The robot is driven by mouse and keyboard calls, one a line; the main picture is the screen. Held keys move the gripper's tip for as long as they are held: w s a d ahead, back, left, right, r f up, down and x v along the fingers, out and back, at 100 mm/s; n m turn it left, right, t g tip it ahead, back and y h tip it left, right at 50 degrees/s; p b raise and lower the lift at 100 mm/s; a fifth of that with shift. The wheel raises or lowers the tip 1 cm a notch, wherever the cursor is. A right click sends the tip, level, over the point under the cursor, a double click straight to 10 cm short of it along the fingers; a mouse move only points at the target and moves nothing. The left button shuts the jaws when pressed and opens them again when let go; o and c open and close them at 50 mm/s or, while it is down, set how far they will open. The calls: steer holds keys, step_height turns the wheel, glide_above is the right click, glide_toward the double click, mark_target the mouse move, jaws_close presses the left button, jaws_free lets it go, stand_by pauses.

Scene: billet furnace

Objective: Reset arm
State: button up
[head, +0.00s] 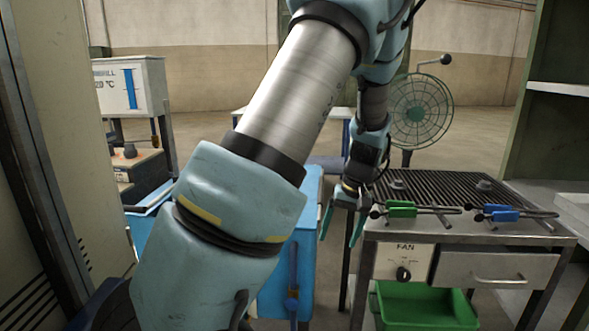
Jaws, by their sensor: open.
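My arm fills the middle of the head view, reaching up and then bending down to the right. My gripper (343,222) hangs at the wrist's end with its two teal fingers apart and pointing down. Nothing shows between the fingers. It is just left of the slatted metal table's left edge, in front of a blue cabinet. My arm hides part of that cabinet and the floor behind.
The slatted table (435,190) bears a green-handled tool (402,209) and a blue-handled tool (502,213). Below are a fan knob (403,273), a drawer (497,270) and a green bin (425,308). A fan (421,110) stands behind. Shelving (560,89) is at right.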

steer(key=s+a+r+h, duration=0.1)
steer(key=s+a+r, duration=0.1)
steer(key=a, duration=0.4)
steer(key=s+a+r+p, duration=0.1)
steer(key=s+a+r, duration=0.2)
steer(key=s+a, duration=0.2)
steer(key=s+a+r+t+h, duration=0.1)
steer(key=s+a+r, duration=0.1)
steer(key=a, duration=0.5)
steer(key=shift+s+r+h+p, duration=0.2)
steer(key=shift+s+h+p, duration=0.1)
steer(key=shift+s, duration=0.55)
